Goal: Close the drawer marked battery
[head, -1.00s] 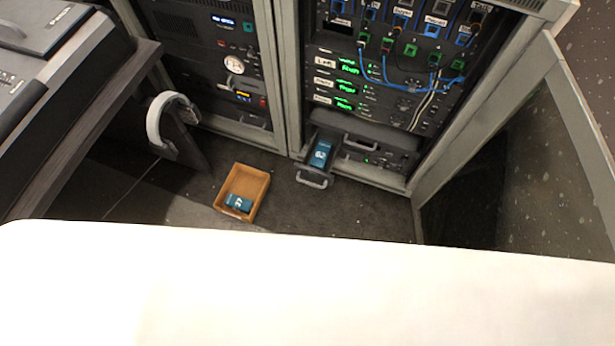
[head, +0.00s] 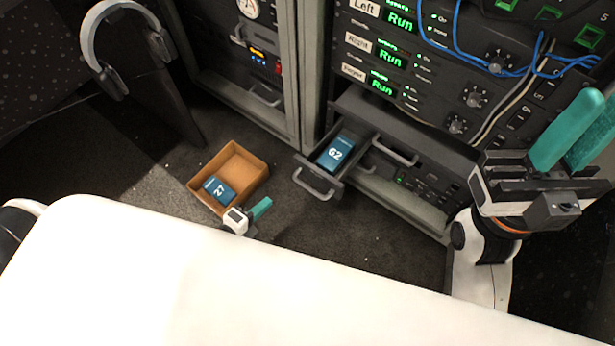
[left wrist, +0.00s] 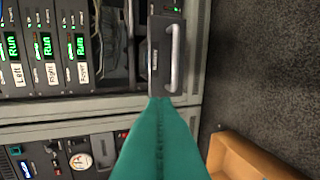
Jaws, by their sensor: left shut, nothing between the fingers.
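A small drawer (head: 352,168) stands pulled out from the bottom of the right rack, with a blue block marked 62 (head: 335,152) inside. Its front has a grey bar handle (head: 313,184); in the left wrist view the handle (left wrist: 175,58) shows beside small lettering too small to read surely. My left gripper (head: 263,207) is shut and empty, in front of and left of the drawer, apart from it. In the left wrist view its teal fingers (left wrist: 160,125) point toward the drawer. My right gripper (head: 578,130) is raised at the right; its finger gap is unclear.
An open orange-brown box (head: 249,187) with a blue block marked 27 (head: 219,191) stands on the floor near my left gripper. Another handle (head: 395,152) juts out right of the drawer. Blue cables (head: 455,40) hang above. A white surface fills the lower foreground.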

